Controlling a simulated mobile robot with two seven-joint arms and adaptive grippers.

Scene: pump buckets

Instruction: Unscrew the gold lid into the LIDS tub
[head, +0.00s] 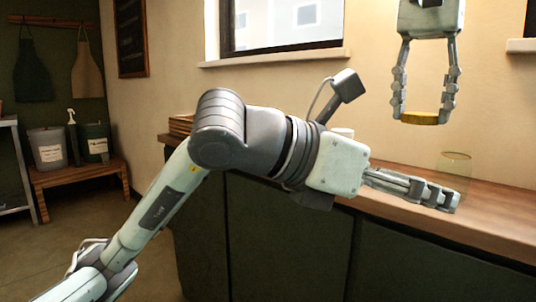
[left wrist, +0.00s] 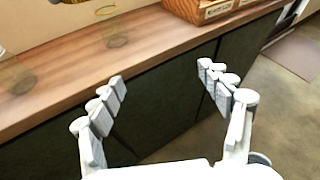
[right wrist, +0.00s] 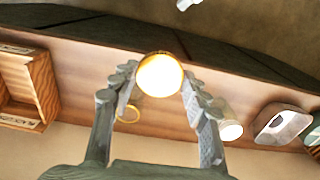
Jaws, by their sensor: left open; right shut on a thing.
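The gold lid (head: 424,117) is held up in the air between the fingertips of my right gripper (head: 425,112), well above the counter. In the right wrist view the lid (right wrist: 160,73) is a bright disc between the fingertips. A clear glass jar (head: 455,167) with a gold-coloured rim stands on the counter, just behind my left gripper (head: 447,198). The left wrist view also shows the jar (left wrist: 113,32). My left gripper is open and empty at the counter's front edge, its fingers (left wrist: 160,88) wide apart. No label clearly reading LIDS can be made out.
The wooden counter (left wrist: 85,55) is mostly clear. A labelled wooden crate (left wrist: 200,12) stands on it; a white cup (right wrist: 229,128) and a white box (right wrist: 283,124) show in the right wrist view. Two labelled buckets, one grey (head: 47,141), stand on a bench far left.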

